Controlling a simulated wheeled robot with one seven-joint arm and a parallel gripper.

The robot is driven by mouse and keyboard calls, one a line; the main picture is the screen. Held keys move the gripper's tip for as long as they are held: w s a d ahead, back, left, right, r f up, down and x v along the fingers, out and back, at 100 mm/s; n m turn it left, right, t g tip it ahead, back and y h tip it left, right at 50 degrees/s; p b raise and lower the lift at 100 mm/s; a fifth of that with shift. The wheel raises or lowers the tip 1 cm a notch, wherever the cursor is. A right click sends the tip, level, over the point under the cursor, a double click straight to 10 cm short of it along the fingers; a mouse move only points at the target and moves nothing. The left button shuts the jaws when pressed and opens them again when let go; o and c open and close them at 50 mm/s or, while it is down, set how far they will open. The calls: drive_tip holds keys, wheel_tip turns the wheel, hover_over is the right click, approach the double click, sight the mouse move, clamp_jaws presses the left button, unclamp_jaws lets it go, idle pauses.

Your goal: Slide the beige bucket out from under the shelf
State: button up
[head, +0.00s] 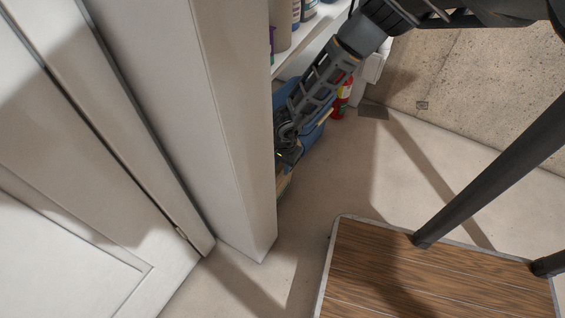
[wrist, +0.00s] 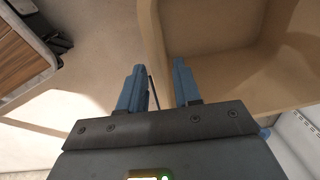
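The beige bucket (wrist: 220,85) fills the right part of the wrist view, its open inside facing the camera. In the head view only a small beige strip of it (head: 284,184) shows beside the white pillar; the rest is hidden. My gripper (wrist: 159,66) has its two blue fingers apart, with the bucket's side wall running between them. The left finger is on the outer side and the right finger on the inner side. I cannot tell whether either finger touches the wall. In the head view my gripper is low beside the pillar, fingertips hardly visible.
The white pillar (head: 235,120) blocks much of the head view. The white shelf (head: 312,38) holds bottles. A blue container (head: 316,132) and a red extinguisher (head: 342,100) stand behind the bucket. Floor between is clear.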

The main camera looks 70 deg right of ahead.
sight(281, 175)
drive_tip(key=f+b, duration=0.2)
drive_tip(key=f, duration=0.3)
drive_tip(key=shift+w, duration=0.2)
clamp_jaws()
idle(1.3)
